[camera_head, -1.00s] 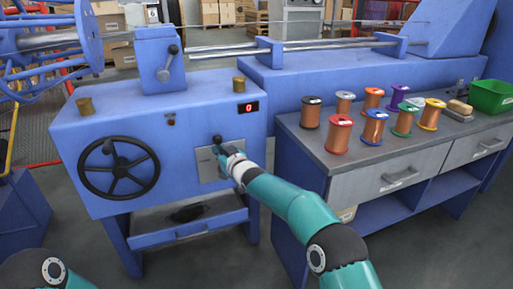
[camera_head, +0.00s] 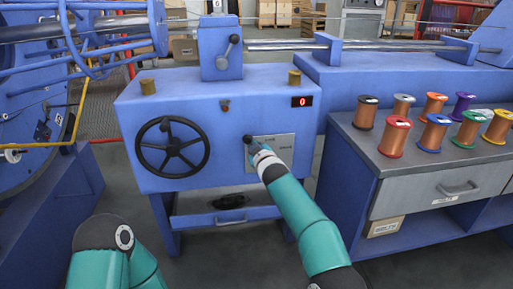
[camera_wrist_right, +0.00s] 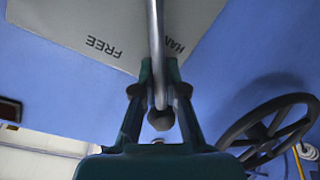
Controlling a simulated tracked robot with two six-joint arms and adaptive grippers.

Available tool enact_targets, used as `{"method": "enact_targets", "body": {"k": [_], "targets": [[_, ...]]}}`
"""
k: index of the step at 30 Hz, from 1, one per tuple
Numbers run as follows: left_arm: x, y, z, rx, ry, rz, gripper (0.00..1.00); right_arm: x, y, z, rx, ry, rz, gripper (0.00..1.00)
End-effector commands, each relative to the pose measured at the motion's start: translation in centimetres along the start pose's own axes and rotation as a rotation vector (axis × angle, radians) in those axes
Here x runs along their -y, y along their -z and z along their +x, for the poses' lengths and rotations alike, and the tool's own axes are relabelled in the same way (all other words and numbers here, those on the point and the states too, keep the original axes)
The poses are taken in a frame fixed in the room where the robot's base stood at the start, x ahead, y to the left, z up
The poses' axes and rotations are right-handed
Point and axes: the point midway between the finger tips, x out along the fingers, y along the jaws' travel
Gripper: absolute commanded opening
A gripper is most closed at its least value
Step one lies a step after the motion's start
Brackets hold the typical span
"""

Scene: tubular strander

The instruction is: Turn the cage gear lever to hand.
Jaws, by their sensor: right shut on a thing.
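The cage gear lever shows in the right wrist view as a steel rod (camera_wrist_right: 155,35) with a dark rounded knob (camera_wrist_right: 161,119) at its end. It crosses a grey label plate (camera_wrist_right: 85,25) and partly covers the word HAND; FREE is readable beside it. My right gripper (camera_wrist_right: 160,90) is shut on the lever, its fingers on either side of the rod near the knob. In the head view the dark knob (camera_head: 247,139) shows at the upper left of the plate (camera_head: 284,150), with my right gripper (camera_head: 255,149) at it. My left gripper is out of view.
A black handwheel (camera_head: 172,147) is left of the plate on the blue machine. A red display (camera_head: 302,101) reads 0. A bench (camera_head: 350,150) with several wire spools stands right; the blue cage (camera_head: 90,35) is left.

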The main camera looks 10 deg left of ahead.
Motion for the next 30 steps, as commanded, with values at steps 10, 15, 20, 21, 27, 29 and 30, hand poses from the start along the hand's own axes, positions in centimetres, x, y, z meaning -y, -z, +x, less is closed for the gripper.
{"method": "enact_targets", "body": {"k": [10, 15, 20, 21, 27, 29, 30], "targets": [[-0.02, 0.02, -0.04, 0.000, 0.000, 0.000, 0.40, 0.67, -0.37, 0.18, 0.015, 0.005, -0.024, 0.00], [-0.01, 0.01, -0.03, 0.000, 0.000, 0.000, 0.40, 0.81, -0.42, 0.21, 0.016, 0.007, -0.025, 0.12], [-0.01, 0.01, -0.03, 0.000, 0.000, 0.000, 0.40, 0.77, -0.36, 0.21, 0.014, 0.006, -0.023, 0.37], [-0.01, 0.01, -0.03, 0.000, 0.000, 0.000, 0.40, 0.71, -0.31, 0.20, 0.013, 0.005, -0.023, 0.37], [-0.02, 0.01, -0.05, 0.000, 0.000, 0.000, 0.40, 0.47, -0.13, 0.15, 0.009, 0.002, -0.022, 0.37], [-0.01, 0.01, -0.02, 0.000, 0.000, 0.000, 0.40, 0.41, -0.18, 0.12, 0.012, 0.002, -0.020, 0.37], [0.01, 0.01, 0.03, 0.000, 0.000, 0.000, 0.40, 0.33, -0.31, 0.07, 0.019, 0.003, -0.016, 0.37]]}}
